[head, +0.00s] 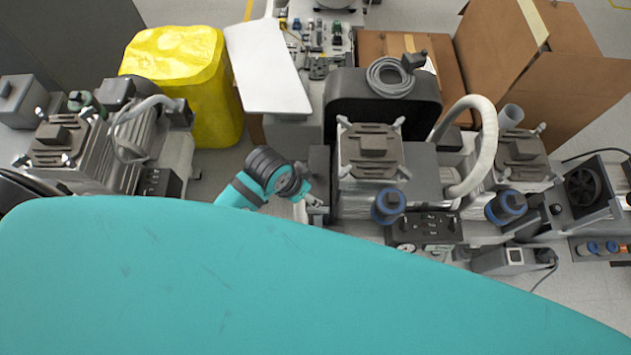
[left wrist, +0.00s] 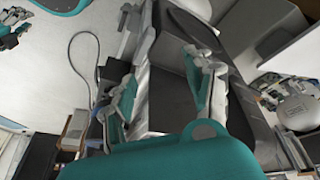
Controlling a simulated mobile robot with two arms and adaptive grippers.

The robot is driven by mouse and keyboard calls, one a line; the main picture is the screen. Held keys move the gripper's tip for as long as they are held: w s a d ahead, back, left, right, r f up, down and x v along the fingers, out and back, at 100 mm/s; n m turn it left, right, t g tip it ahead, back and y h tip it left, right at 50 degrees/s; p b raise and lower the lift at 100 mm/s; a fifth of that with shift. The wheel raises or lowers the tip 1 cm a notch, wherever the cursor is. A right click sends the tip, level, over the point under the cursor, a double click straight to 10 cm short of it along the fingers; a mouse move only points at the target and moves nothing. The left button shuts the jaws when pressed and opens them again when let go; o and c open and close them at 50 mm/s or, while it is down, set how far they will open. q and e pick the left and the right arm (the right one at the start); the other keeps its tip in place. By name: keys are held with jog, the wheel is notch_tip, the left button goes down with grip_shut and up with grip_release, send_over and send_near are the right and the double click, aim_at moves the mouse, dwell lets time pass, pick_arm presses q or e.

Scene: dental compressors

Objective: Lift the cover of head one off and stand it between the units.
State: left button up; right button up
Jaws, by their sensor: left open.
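The middle compressor unit carries two finned grey head covers, one at left (head: 372,152) and one at right (head: 520,152) in the head view. Both sit on their heads; no label shows which is head one. My left gripper (head: 314,204) is low beside the left side of the middle unit, partly hidden behind my teal arm. In the left wrist view my left gripper (left wrist: 163,92) is open, its teal-backed fingers apart, with a dark grey block behind and between them. I cannot tell if they touch it. My right gripper is not in view.
Another compressor unit (head: 140,150) stands at left, with a floor gap between the units. A yellow container (head: 185,75), white panel (head: 268,68) and cardboard boxes (head: 525,50) stand behind. A coiled grey cable (head: 390,77) lies on a black housing. My teal body part blocks the foreground.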

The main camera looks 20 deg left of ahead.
pick_arm(q)
jog(key=w+d+r+m, duration=0.3)
notch_tip(320, 180, up, 6)
jog(key=m+g+y, duration=0.2)
jog(key=m+g, duration=0.1)
jog(key=m, duration=0.3)
send_over(314, 169)
notch_tip(314, 169, down, 11)
jog(key=shift+s+d+f+b, duration=0.1)
jog(key=shift+d+b, duration=0.05)
jog(key=shift+b, duration=0.4)
jog(key=shift+a+f, duration=0.2)
jog(key=shift+f, duration=2.7)
jog(key=shift+c, duration=0.3)
grip_shut()
jog(key=shift+r, duration=0.1)
